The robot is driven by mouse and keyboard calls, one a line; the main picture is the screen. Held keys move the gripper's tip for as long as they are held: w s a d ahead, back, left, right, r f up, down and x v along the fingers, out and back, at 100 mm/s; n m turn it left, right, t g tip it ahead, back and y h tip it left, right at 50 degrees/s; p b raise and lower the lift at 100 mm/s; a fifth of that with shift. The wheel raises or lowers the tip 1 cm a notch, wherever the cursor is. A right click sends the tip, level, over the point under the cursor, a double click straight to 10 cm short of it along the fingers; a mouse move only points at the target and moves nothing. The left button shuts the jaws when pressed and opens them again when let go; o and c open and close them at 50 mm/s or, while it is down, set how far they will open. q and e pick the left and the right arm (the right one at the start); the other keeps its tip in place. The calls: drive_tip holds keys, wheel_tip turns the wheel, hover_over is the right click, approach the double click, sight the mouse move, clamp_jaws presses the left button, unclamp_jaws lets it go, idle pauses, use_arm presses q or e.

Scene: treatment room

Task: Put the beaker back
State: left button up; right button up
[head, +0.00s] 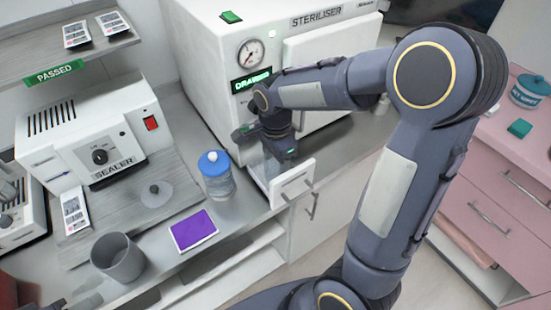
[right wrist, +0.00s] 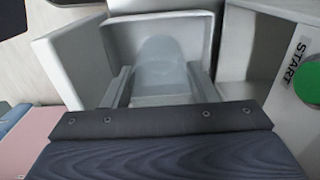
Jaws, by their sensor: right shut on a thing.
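My right gripper (head: 277,150) is at the front of the white steriliser (head: 290,70), above its open drawer (head: 292,184). It is shut on a clear, pale beaker (right wrist: 160,68), which shows between the two fingers in the right wrist view. White walls (right wrist: 82,68) surround the beaker there. In the head view the beaker shows only faintly below my gripper (head: 262,168), so I cannot tell whether its base touches the drawer floor. My left gripper is not in view.
A blue-capped bottle (head: 216,177) stands just left of the drawer. A purple pad (head: 193,230), a grey cup (head: 118,258) and a sealer (head: 95,140) are on the counter. A green START button (right wrist: 309,82) is at the right in the wrist view. Pink drawers (head: 490,200) stand at right.

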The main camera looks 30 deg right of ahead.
drive_tip(key=shift+f, duration=0.2)
drive_tip(key=o, duration=1)
drive_tip(key=shift+r, duration=0.15)
wheel_tip(320, 180, up, 11)
drive_tip(key=s+a+f+n+t+y, duration=0.1)
drive_tip(key=s+a+n+t+y, duration=0.1)
drive_tip(key=s+n, duration=0.5)
drive_tip(key=s+a+f+n+t+y, duration=0.1)
drive_tip(key=s+a+f+n+t, duration=0.1)
drive_tip(key=s+n, duration=0.6)
drive_tip(key=shift+s+t+y, duration=0.4)
drive_tip(key=shift+s+t, duration=0.4)
drive_tip(key=shift+s, duration=0.2)
